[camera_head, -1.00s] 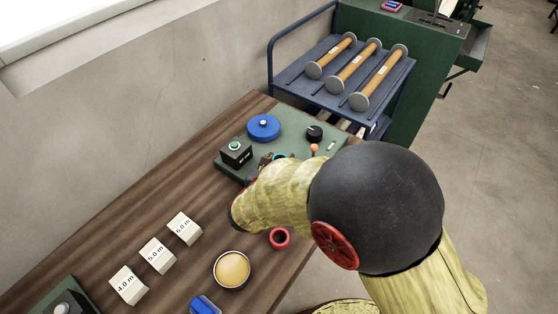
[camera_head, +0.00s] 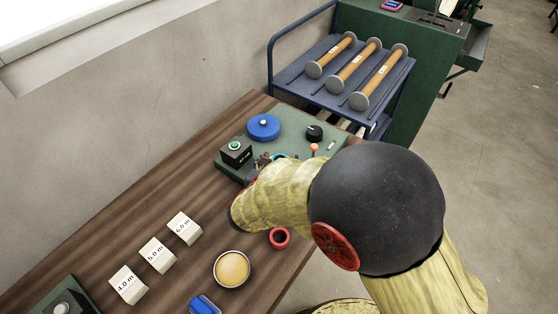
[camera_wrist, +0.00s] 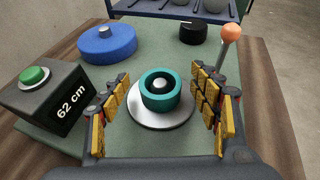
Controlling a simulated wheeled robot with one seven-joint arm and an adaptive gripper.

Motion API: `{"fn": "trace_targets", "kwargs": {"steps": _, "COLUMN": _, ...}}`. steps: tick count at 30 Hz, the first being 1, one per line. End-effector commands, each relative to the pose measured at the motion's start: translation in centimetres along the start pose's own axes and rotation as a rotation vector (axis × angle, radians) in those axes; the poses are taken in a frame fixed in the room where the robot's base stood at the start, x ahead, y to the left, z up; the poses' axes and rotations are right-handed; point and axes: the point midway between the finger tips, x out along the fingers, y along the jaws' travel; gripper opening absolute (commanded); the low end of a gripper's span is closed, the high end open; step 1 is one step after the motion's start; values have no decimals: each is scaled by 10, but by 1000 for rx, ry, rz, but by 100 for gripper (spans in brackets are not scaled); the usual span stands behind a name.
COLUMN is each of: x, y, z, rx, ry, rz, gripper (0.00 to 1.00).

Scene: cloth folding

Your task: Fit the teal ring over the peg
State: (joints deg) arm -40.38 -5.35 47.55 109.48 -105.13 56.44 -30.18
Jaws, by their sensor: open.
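The teal ring (camera_wrist: 160,89) sits around the peg (camera_wrist: 159,84) on a round silver base (camera_wrist: 160,118) in the wrist view. The peg's rounded top shows inside the ring's hole. My gripper (camera_wrist: 161,105) is open, with one yellow-padded finger on each side of the ring and a gap to it on both sides. In the head view my arm hides most of the ring, and only a sliver of teal shows past it.
On the green board (camera_head: 290,122) are a blue disc (camera_head: 263,127), a black knob (camera_head: 314,132), an orange-tipped lever (camera_head: 314,147) and a box with a green button (camera_head: 235,152), marked 62 cm. A red ring (camera_head: 279,238) and a round tan-topped container (camera_head: 232,269) stand nearer on the table.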

Motion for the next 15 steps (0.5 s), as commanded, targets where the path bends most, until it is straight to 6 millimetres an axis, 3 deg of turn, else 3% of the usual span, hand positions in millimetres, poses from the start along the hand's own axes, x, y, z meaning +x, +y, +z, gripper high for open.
{"fn": "trace_targets", "kwargs": {"steps": 5, "x": -22, "y": 2, "z": 1, "rx": -1, "ry": -1, "rz": 5, "gripper": 62}}
{"fn": "trace_targets", "kwargs": {"steps": 15, "x": -90, "y": 2, "z": 0, "rx": -1, "ry": -1, "rz": 6, "gripper": 62}}
